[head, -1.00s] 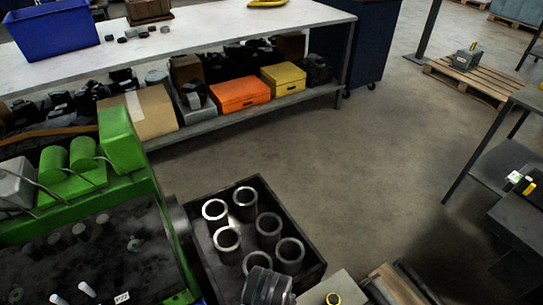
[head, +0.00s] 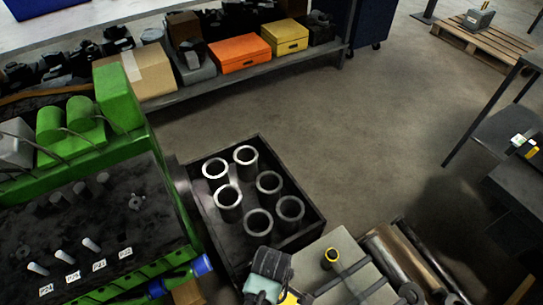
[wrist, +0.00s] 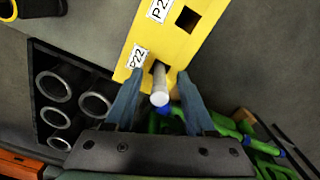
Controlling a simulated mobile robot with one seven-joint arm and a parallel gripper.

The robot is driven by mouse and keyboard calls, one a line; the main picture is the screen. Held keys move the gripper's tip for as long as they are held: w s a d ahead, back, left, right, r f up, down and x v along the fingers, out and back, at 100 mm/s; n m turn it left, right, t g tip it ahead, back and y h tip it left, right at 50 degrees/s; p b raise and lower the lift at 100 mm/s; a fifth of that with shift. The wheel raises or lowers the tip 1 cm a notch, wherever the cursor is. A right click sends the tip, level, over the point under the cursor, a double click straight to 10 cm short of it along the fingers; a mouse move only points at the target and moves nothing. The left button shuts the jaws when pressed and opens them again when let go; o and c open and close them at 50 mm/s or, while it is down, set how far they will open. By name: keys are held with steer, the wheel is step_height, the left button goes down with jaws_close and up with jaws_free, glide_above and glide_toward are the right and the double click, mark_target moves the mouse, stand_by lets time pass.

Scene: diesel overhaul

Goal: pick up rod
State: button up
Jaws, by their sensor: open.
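A pale rod (wrist: 160,88) shows in the wrist view near the middle, its round end toward the camera. Its other end meets a dark opening in a yellow plate (wrist: 178,38) beside a tag reading P22. My gripper (wrist: 160,74) is open, with one blue-grey finger on each side of the rod. Gaps show between the rod and both fingers. The fingertips are close to the plate's edge. In the head view, several pale rod-like pins (head: 91,244) stand beside labelled tags on the engine. The gripper's fingers cannot be made out there.
A dark tray (head: 313,208) with several metal cylinder sleeves (head: 228,198) lies beside the green engine (head: 120,100). A grey box (head: 340,265) stands right of the tray, with metal bars beyond it. A workbench is at the back. Open floor (head: 370,130) lies between.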

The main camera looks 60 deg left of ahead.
jaws_close()
steer(key=shift+r, duration=0.15)
stand_by(0.4)
